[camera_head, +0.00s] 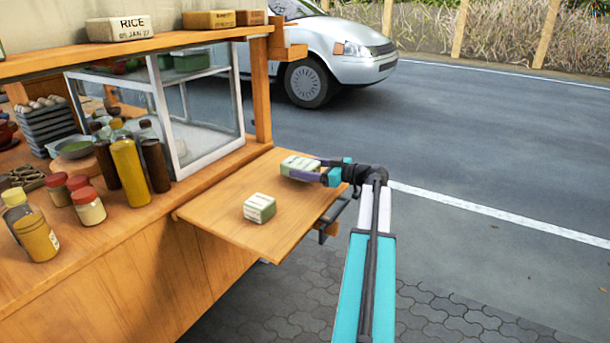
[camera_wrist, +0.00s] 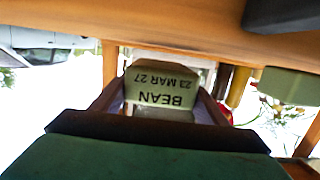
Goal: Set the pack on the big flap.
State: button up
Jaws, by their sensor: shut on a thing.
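The wooden flap (camera_head: 222,214) sticks out flat from the side of the food stall. My gripper (camera_head: 308,170) is over its far right part, shut on a pale green pack (camera_head: 292,162). In the wrist view the held pack (camera_wrist: 160,88) reads BEAN, 23 MAR 27, upside down, with a finger on each side. The pack is at or just above the flap; I cannot tell if it touches. A second green and white pack (camera_head: 259,208) sits on the flap, nearer the camera and left of the held one.
The counter to the left holds bottles (camera_head: 130,170), red-lidded jars (camera_head: 88,205) and a glass case (camera_head: 200,105). A shelf above carries a RICE pack (camera_head: 118,28) and other packs. A silver car (camera_head: 340,50) stands on the road behind.

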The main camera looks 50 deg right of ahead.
jog(key=shift+f, duration=1.15)
jog(key=shift+f, duration=0.15)
jog(key=o, duration=1.2)
jog(key=shift+r, duration=0.2)
jog(key=v, duration=1.2)
jog(key=shift+f, duration=0.1)
